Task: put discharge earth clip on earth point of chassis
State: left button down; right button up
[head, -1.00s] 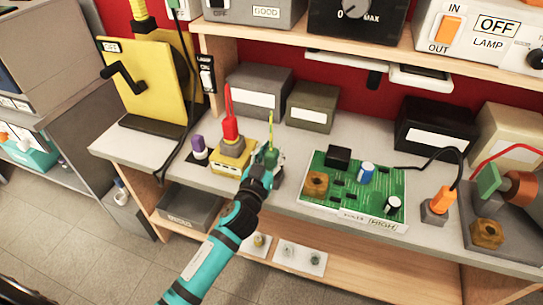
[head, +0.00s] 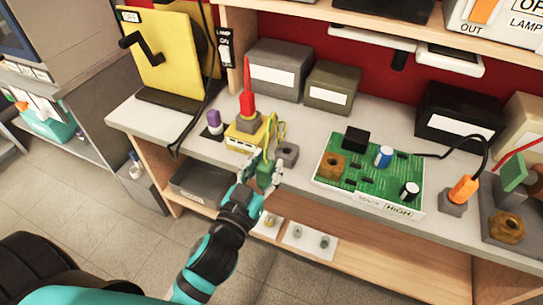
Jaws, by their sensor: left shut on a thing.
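My left gripper (head: 262,172) is shut on a green clip (head: 267,176), the earth clip, near the bench's front edge. A yellow-green lead (head: 279,128) loops up from the clip toward a yellow box (head: 245,136) with a red probe (head: 247,90) standing in it. A grey block (head: 287,153) with a hole in its top stands just behind and right of the clip. A green circuit board (head: 370,172) carries a brass nut-like post (head: 332,165). Another brass nut (head: 508,228) sits on a grey plate at far right. I cannot tell which is the earth point. My right gripper is out of view.
A purple-capped item (head: 214,122) stands left of the yellow box. Grey (head: 277,72) and olive (head: 332,88) boxes stand behind. An orange plug (head: 463,190) and black cable are right of the board. An upper shelf overhangs the bench.

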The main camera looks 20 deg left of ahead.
pick_arm(q)
jog(key=shift+r, duration=0.2)
dwell(0.3)
jog(key=shift+s+r+p, duration=0.1)
jog(key=shift+r+p, duration=2.5)
jog(key=shift+p, duration=0.2)
